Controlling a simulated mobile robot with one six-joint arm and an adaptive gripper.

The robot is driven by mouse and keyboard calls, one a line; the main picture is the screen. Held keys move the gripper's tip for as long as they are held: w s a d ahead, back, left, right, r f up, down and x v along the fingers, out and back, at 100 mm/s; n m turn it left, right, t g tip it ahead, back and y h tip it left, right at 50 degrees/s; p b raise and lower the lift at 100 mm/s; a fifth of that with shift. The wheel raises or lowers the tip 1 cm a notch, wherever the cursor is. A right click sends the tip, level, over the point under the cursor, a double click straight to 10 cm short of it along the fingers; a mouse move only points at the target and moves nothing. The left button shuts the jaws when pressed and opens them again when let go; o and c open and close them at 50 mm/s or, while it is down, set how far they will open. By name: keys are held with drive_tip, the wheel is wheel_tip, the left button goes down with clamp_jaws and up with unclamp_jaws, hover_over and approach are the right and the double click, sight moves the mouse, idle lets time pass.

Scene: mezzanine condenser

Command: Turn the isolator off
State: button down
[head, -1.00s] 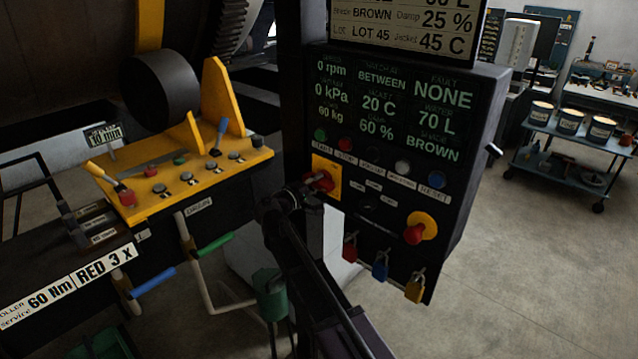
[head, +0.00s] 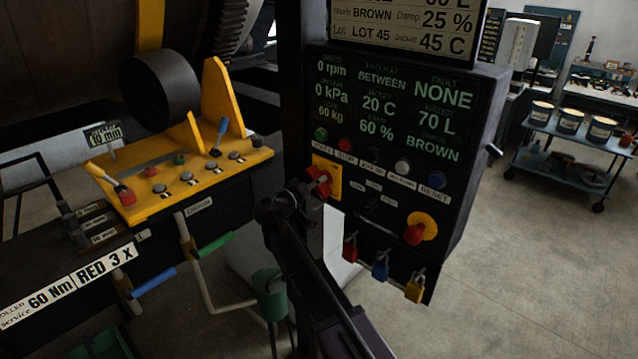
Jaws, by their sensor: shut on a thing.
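The isolator is a red rotary handle (head: 318,177) on a yellow square plate (head: 333,171), on the left side of the dark control panel. My gripper (head: 314,188) is at the plate, shut on the red handle. The handle now sits tilted, its upper end showing above the fingers. My gripper hides part of the handle and the lower left of the plate, so the position markings cannot be read.
A red emergency button on a yellow disc (head: 420,228) is to the right. Red, blue and yellow padlocks (head: 381,266) hang below. A row of push buttons (head: 402,167) is above right. A yellow lever console (head: 170,180) stands left.

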idle(0.3)
drive_tip(key=shift+c, duration=2.2)
unclamp_jaws()
drive_tip(key=shift+s+a, duration=0.1)
drive_tip(key=shift+s, duration=0.05)
drive_tip(key=v, duration=1.1)
drive_tip(key=shift+s+a, duration=0.3)
